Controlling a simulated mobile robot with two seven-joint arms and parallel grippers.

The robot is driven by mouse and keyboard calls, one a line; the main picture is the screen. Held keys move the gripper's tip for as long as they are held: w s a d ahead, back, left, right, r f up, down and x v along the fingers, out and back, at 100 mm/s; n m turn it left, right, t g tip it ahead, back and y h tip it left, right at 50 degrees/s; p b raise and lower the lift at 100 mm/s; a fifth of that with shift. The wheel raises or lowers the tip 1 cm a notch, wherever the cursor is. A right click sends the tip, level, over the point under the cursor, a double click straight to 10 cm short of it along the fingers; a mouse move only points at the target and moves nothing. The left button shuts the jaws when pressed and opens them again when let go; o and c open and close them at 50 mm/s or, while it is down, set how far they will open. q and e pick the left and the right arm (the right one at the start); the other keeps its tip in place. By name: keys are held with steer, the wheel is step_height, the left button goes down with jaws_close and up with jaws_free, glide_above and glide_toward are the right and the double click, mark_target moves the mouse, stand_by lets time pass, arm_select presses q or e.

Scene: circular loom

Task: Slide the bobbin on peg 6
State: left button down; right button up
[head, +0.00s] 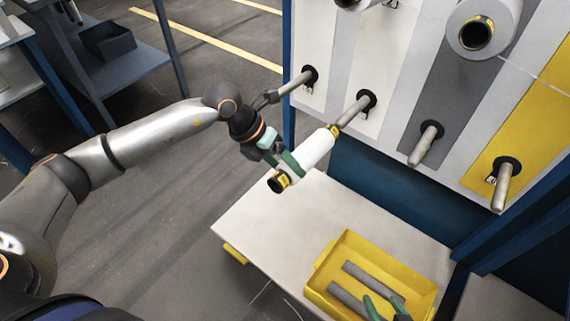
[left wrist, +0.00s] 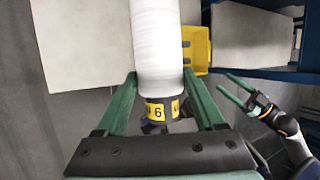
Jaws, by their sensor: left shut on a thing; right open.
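My left gripper (head: 281,160) is shut on a white bobbin (head: 312,153), with its green fingers on either side near the bobbin's near end. A dark core with a yellow band shows there, and the left wrist view shows the band (left wrist: 155,110) marked 6. The bobbin's far end meets the tip of a grey peg (head: 353,110) in the head view, roughly in line with it. I cannot tell whether the peg has entered the core. The peg's number is not readable. My right gripper (left wrist: 242,96) is open and empty; its green fingers show low in the head view (head: 384,308).
Bare pegs stand to the left (head: 296,83) and right (head: 425,145), with another further right (head: 502,187). A white bobbin (head: 487,22) hangs above. A yellow tray (head: 338,250) with grey rods sits on the white table (head: 270,218) below.

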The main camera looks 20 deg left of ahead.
mark_target(315, 135)
arm_select(q)
steer(key=shift+w+d, duration=0.15)
steer(key=shift+w, duration=0.25)
steer(key=shift+w+d+b, duration=0.25)
steer(key=shift+w+b, duration=0.2)
steer(key=shift+w, duration=0.2)
stand_by(0.5)
steer(key=shift+w+d+f+b, duration=0.1)
steer(key=shift+w+d+b, duration=0.2)
steer(key=shift+w, duration=0.35)
steer(key=shift+w+d+f+b, duration=0.15)
steer(key=shift+w+b, duration=0.2)
steer(key=shift+w, duration=0.3)
steer(key=shift+w+d+b, duration=0.25)
steer(key=shift+w+b, duration=0.05)
steer(key=shift+w, duration=0.35)
steer(key=shift+w+d, duration=0.15)
steer(key=shift+w, duration=0.2)
steer(key=shift+w+d+f+b, duration=0.1)
steer(key=shift+w+d+b, duration=0.2)
steer(key=shift+w+b, duration=0.4)
steer(key=shift+w+d+f+b, duration=0.1)
steer(key=shift+w+d+b, duration=0.2)
steer(key=shift+w, duration=0.6)
steer(key=shift+w+d+b, duration=0.25)
steer(key=shift+w+b, duration=0.3)
steer(key=shift+w, duration=0.25)
